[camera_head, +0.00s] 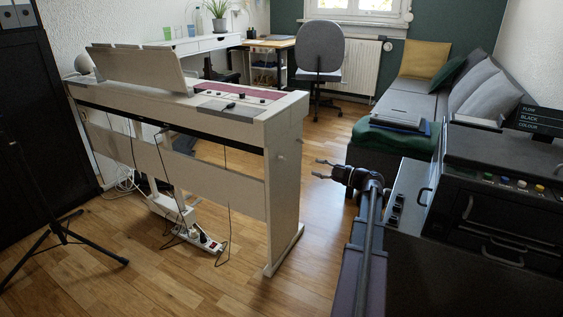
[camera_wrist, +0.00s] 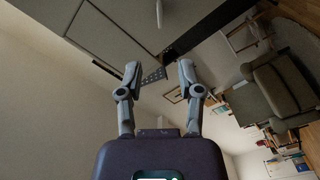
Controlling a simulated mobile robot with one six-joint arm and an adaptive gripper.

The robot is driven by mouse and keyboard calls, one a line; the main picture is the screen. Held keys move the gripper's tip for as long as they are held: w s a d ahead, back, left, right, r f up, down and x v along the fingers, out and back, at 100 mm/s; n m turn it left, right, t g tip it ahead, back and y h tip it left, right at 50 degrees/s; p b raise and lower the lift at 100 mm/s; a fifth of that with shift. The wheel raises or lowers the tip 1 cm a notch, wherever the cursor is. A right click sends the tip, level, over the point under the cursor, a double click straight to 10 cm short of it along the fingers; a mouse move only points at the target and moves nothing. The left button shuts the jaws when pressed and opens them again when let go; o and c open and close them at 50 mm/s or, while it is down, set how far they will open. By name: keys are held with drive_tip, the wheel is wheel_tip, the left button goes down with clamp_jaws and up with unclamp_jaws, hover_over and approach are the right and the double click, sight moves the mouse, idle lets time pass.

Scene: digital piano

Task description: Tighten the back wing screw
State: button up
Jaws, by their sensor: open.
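The white digital piano (camera_head: 283,195) stands with its back side toward the head camera. On its right end panel are small light knobs that look like wing screws: one (camera_head: 281,157) close to the back edge and one (camera_head: 298,139) higher and farther along. They are too small to read their turn. My gripper (camera_head: 317,168) is to the right of that panel, apart from it, pointing left toward it. In the wrist view my gripper (camera_wrist: 159,71) is open, with nothing held between the fingers. A pale panel fills the upper part there; no screw is clear between the fingertips.
A power strip (camera_head: 203,240) and hanging cables lie under the piano. A black tripod stand (camera_head: 62,232) is at left. A grey sofa (camera_head: 398,104) and office chair (camera_head: 321,52) stand behind. Wooden floor (camera_head: 315,225) is clear beside the end panel.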

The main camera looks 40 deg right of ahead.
sight(284, 158)
drive_tip(key=shift+w+a, duration=0.1)
drive_tip(key=x, duration=1.3)
drive_tip(key=shift+w+a, duration=0.15)
drive_tip(key=shift+w, duration=0.15)
